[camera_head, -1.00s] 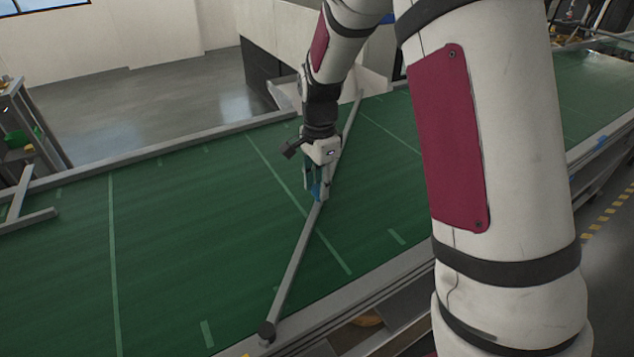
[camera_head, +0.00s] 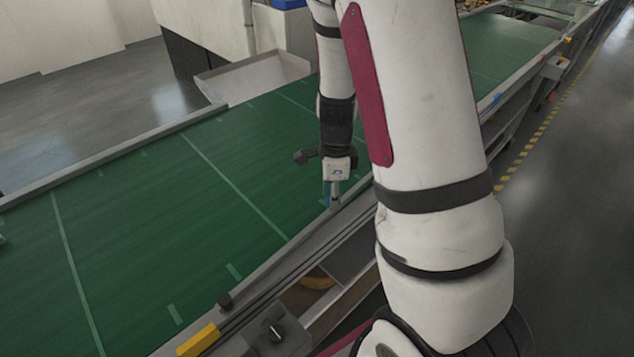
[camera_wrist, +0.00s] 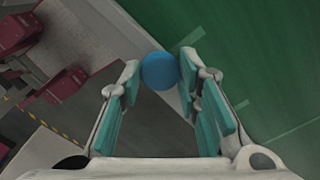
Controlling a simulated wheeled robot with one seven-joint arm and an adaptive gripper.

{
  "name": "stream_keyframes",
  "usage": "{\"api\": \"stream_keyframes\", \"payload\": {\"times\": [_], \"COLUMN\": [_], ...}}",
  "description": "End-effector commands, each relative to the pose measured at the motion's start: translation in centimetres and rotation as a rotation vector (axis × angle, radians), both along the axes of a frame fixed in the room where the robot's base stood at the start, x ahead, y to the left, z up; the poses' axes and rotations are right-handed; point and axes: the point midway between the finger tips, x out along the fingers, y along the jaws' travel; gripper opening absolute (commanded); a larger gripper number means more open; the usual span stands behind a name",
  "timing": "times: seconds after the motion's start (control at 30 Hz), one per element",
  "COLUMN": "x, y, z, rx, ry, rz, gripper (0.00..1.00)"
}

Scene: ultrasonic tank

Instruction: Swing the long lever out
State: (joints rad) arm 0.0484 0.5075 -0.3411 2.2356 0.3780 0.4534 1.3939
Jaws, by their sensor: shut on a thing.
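The long lever (camera_head: 285,252) is a thin grey bar. In the head view it seems to lie along the near rail of the green conveyor belt, from the dark round pivot (camera_head: 224,300) up towards my gripper (camera_head: 333,200). A blue round knob (camera_wrist: 160,71) shows between my fingertips in the wrist view. My gripper (camera_wrist: 161,75) points down at the belt's near edge and is shut on this knob, a teal-padded finger on each side. Bar and rail are hard to tell apart, and my arm hides the rail further right.
The green belt (camera_head: 150,225) is clear across its middle. A grey chute (camera_head: 255,75) stands at its far side. A yellow block (camera_head: 198,340) and a black control knob (camera_head: 275,330) are at the near edge. Open floor with a yellow-striped line (camera_head: 530,140) lies to the right.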

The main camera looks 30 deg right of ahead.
Motion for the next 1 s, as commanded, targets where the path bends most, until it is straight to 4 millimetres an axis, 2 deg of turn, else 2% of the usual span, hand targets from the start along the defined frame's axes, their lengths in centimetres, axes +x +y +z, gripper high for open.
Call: {"api": "stream_keyframes", "payload": {"times": [0.1, 0.23, 0.73, 0.77, 0.8, 0.83, 1.0], "x": [-1.5, -2.2, -3.0, -3.0, -3.0, -3.0, -2.9], "y": [-0.4, -0.6, -0.8, -0.8, -0.7, -0.7, -0.7], "z": [0.2, 0.2, 0.1, 0.0, 0.0, 0.0, 0.0], "rx": [-0.002, 0.000, 0.001, 0.001, 0.001, 0.001, 0.000], "ry": [-0.003, -0.004, 0.002, 0.002, 0.003, 0.003, 0.001], "rz": [-0.043, -0.073, -0.095, -0.095, -0.095, -0.095, -0.092], "gripper": [0.00, 0.00, 0.00, 0.37, 0.46, 0.51, 0.51]}}
